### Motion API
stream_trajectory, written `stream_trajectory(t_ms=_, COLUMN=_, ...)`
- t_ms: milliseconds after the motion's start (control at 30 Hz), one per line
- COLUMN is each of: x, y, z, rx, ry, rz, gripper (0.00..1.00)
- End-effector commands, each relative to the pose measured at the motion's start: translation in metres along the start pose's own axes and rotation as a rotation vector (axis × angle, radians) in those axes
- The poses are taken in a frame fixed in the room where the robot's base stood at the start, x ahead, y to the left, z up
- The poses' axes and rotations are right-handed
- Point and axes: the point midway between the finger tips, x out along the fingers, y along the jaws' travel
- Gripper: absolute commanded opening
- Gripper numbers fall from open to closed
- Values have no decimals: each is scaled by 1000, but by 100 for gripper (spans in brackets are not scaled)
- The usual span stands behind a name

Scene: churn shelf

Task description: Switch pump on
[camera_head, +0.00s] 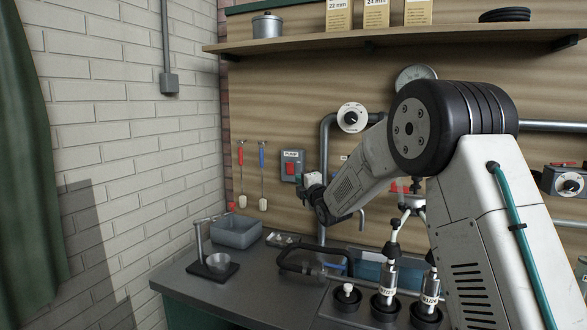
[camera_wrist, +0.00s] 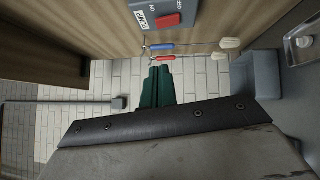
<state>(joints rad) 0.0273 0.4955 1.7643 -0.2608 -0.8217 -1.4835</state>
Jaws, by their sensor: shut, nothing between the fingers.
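The pump switch is a grey box (camera_head: 291,165) with a red rocker and a PUMP label, on the wooden back wall left of my arm. In the wrist view the box (camera_wrist: 148,22) shows at the top edge, turned sideways, with its red rocker (camera_wrist: 168,21) and ON and OFF marks. I cannot tell which way the rocker is pressed. In the head view my wrist is just right of and below the box; the fingers are hard to make out.
A red and a blue-handled tool (camera_head: 262,165) hang left of the switch. A pipe with a white dial (camera_head: 352,117) runs to its right. A shelf (camera_head: 300,42) runs above.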

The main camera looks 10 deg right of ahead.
Motion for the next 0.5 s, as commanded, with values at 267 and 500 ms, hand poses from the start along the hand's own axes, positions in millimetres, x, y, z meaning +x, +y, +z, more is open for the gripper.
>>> stream_trajectory(t_ms=267, x=12, y=-1, z=0, rx=2, ry=0, rz=-2, gripper=0)
stream_trajectory(t_ms=500, x=58, y=-2, z=0, rx=3, ry=0, rz=-2, gripper=0)
